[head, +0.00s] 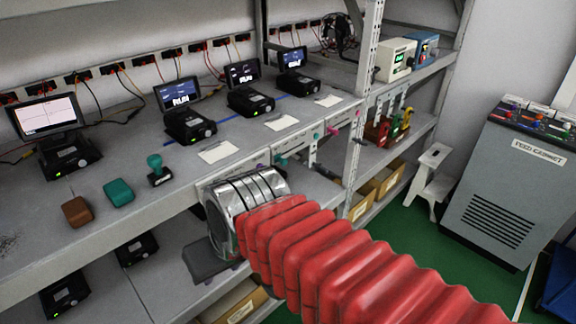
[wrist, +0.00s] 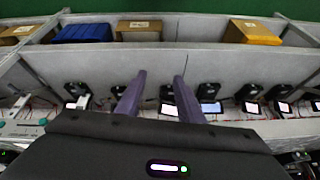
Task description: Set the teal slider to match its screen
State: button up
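On the upper shelf's front edge, small panels carry coloured knobs in the head view. A teal knob (head: 281,161) sits next to a magenta knob (head: 262,168), and another teal knob (head: 316,136) is farther right. I cannot tell which is the teal slider or read its setting. Small screens (head: 177,92) stand behind on black units; their writing is too small to read. In the wrist view, a teal knob (wrist: 42,121) shows at far left. My gripper (wrist: 159,76) has two purple fingers apart with nothing between them. In the head view its fingers are hidden.
A teal block (head: 118,192), a brown block (head: 76,211) and a teal stamp-like object (head: 158,171) lie on the upper shelf (head: 75,241). A rack upright (head: 364,100) stands right of my arm. A grey cabinet (head: 506,190) and white step stool (head: 432,180) stand right, on green floor.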

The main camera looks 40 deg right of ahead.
notch_tip(320, 180, down, 3)
jog(key=m+g+y, duration=0.2)
jog(key=m, duration=0.2)
jog(key=m+t+h, duration=0.2)
jog(key=m+t, duration=1.3)
jog(key=m, duration=1.6)
send_near(286, 162)
jog(key=s, duration=0.5)
jog(key=shift+s, duration=0.1)
jog(key=shift+n, duration=0.3)
jog(key=shift+w+a, duration=0.15)
jog(key=shift+w, duration=6.8)
